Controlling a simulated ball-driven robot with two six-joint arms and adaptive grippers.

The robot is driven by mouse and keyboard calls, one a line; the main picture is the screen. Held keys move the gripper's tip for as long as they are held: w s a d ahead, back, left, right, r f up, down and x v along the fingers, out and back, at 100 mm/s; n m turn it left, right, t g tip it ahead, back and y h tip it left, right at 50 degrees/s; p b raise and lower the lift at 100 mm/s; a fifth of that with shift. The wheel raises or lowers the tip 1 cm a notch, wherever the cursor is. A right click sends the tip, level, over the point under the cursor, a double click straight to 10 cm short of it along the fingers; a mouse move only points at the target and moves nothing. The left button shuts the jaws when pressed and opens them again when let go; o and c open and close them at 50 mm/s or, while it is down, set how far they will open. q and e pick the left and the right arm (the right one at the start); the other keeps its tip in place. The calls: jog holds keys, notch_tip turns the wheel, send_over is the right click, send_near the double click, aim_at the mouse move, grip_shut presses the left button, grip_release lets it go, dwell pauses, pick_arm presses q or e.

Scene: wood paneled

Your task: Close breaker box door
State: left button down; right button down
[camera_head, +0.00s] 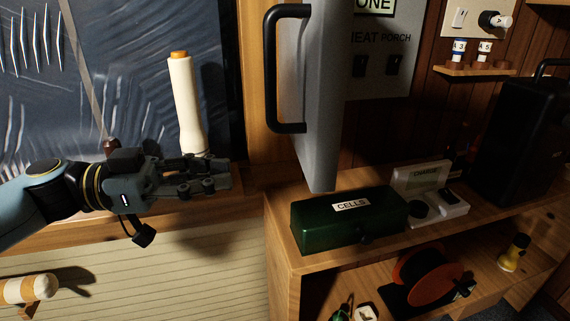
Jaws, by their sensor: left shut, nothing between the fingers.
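The breaker box door (323,100) is a grey metal panel in the upper middle. It stands swung out, edge toward me, with a black bar handle (272,70) on its left side. Behind it to the right is the grey breaker panel (395,55) with dark switches and labels, partly hidden by the door. My left gripper (225,178) is at the left over the window sill, pointing right. It is shut and empty, below and left of the handle and apart from it. My right gripper is not in view.
A green box labelled CELLS (345,220) sits on the wooden shelf under the door. A white charger (428,190) and a black case (515,140) stand to its right. A white candle-like cylinder (187,105) stands on the sill (130,222) just behind my left gripper.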

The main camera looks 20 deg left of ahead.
pick_arm(q)
jog(key=p+x, duration=0.2)
jog(key=x, duration=0.7)
jog(key=shift+d, duration=0.25)
jog(key=shift+w, duration=0.15)
